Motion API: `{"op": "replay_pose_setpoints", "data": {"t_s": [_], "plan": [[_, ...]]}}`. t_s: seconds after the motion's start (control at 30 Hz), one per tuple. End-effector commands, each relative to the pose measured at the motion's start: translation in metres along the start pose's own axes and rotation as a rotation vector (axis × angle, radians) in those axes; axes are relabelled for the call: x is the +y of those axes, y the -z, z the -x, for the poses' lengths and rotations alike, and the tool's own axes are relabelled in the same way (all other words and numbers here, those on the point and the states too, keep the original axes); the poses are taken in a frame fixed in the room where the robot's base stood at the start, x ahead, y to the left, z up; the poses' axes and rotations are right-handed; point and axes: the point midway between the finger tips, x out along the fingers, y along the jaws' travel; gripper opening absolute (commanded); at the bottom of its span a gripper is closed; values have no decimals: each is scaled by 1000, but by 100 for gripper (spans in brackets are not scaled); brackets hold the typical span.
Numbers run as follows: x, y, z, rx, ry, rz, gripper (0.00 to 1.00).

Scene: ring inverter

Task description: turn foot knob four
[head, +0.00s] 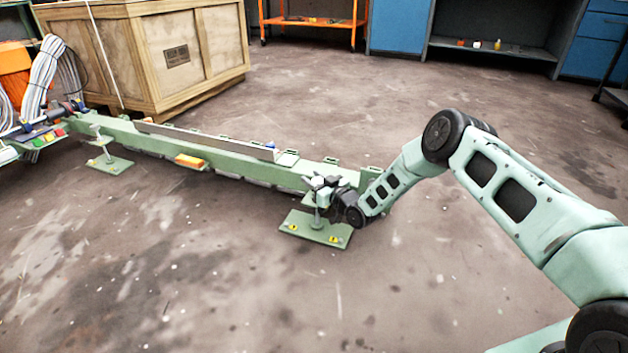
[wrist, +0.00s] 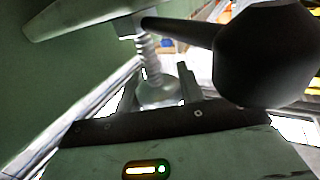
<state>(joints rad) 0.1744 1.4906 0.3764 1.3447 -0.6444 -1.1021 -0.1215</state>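The long green beam (head: 225,160) of the ring inverter lies low over the floor on feet with flat green plates. My gripper (head: 325,192) is at the nearer right foot (head: 315,228), beside its dark knob (head: 312,182). In the wrist view, a dark rounded knob end (wrist: 265,55) on a bar fills the upper right. The bar runs to the foot's threaded spindle (wrist: 148,55). My gripper (wrist: 157,75) shows two fingers apart, on either side of the spindle's lower part. Whether they touch the knob cannot be told. No number shows on the foot.
Another foot (head: 108,164) stands at the beam's left. A wooden crate (head: 165,60) stands behind the beam, with cables (head: 45,75) at far left. An orange cart (head: 310,20) and blue cabinets (head: 400,25) are at the back. The front floor is clear.

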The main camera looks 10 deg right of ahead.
Motion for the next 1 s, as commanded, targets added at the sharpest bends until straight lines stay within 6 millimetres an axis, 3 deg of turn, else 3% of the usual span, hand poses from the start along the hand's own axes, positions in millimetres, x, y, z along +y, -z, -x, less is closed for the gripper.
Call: {"op": "replay_pose_setpoints", "data": {"t_s": [0.37, 1.0], "plan": [[-1, 2, 0, -3, -98, -2, 15], [7, -1, 3, -1, -666, 0, 15]]}}
